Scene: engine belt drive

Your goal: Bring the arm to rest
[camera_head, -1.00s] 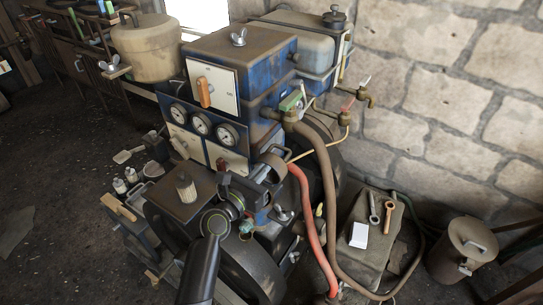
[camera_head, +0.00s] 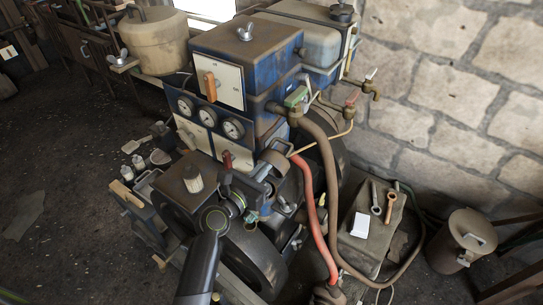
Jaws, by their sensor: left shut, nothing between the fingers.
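The engine (camera_head: 245,85) stands in the middle, with a blue upper body, a white panel with an orange lever (camera_head: 210,86), and several round gauges (camera_head: 209,117). My left arm (camera_head: 202,268) rises from the bottom edge as a dark tube, with a green-ringed joint in front of the engine's lower part. My left gripper (camera_head: 262,186) lies among the dark parts beyond that joint. It is small and partly hidden there; it is shut and empty. I cannot tell whether it touches the engine. My right gripper is not in view.
A red hose (camera_head: 312,215) and a brown hose (camera_head: 329,175) run down on the right. A grey block (camera_head: 366,249) bears wrenches (camera_head: 389,208) and a white card (camera_head: 360,225). A metal can (camera_head: 462,243) stands at the right. The dark floor at left is mostly open.

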